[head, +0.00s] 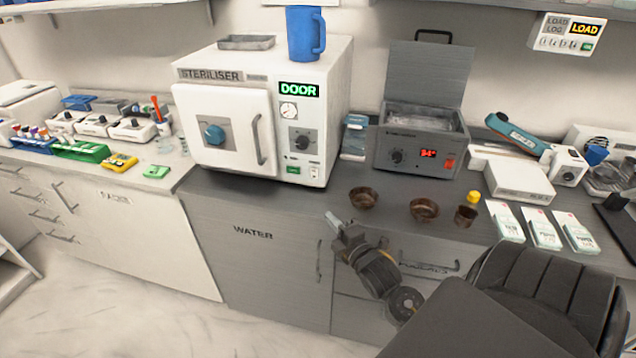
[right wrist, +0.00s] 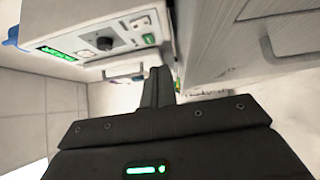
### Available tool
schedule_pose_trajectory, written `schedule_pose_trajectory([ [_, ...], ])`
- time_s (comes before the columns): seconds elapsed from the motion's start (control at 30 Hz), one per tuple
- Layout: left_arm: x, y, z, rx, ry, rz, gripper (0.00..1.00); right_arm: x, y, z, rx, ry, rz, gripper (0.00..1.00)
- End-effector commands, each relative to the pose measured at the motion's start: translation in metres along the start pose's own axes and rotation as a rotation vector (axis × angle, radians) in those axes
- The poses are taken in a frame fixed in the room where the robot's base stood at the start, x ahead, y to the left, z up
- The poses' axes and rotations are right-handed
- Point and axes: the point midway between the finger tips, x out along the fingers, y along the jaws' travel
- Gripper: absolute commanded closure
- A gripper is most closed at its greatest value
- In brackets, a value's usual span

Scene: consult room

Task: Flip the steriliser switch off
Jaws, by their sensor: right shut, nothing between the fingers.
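The steriliser (head: 228,136) is a white box with a closed door, standing on the counter left of centre in the head view. Its front panel has a lit green DOOR display (head: 299,90), a gauge, a black dial and, low down, a small green label beside a small pale switch (head: 314,171). In the right wrist view the panel shows turned sideways, with the switch (right wrist: 142,23) near the top. The switch's position is too small to tell. My right gripper (head: 331,219) is shut and empty, below and in front of the panel, apart from the switch. My left gripper is not in view.
A blue mug (head: 303,34) and a shallow tray (head: 246,42) sit on the steriliser. A grey open-lidded bath (head: 421,137) stands to its right. Brown bowls (head: 363,197) lie near the counter's front edge.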

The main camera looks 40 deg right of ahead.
Motion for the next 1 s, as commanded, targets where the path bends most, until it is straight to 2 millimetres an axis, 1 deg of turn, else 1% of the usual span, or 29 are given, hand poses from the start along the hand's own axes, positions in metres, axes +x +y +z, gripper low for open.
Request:
schedule_pose_trajectory([
  [0.03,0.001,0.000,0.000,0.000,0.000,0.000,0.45,-0.002,0.013,0.001,-0.031,-0.001,0.029,1.00],
  [0.1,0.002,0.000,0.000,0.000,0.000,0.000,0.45,-0.003,0.025,0.002,-0.060,-0.003,0.052,1.00],
  [0.13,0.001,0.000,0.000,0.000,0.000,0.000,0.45,-0.003,0.028,0.003,-0.066,-0.004,0.057,1.00],
  [0.2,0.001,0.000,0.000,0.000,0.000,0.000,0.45,-0.003,0.030,0.003,-0.072,-0.004,0.062,1.00],
  [0.47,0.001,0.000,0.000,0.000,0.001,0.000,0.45,-0.003,0.030,0.003,-0.070,-0.004,0.061,1.00],
  [0.57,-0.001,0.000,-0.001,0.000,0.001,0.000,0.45,0.002,0.031,0.003,-0.069,-0.004,0.061,1.00],
  [0.67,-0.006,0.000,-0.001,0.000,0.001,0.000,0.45,0.013,0.033,0.003,-0.069,-0.004,0.062,1.00],
  [0.77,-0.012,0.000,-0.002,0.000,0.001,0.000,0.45,0.031,0.035,0.003,-0.068,-0.005,0.062,1.00],
  [1.0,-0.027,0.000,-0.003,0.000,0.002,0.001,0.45,0.082,0.038,0.003,-0.067,-0.004,0.061,1.00],
])
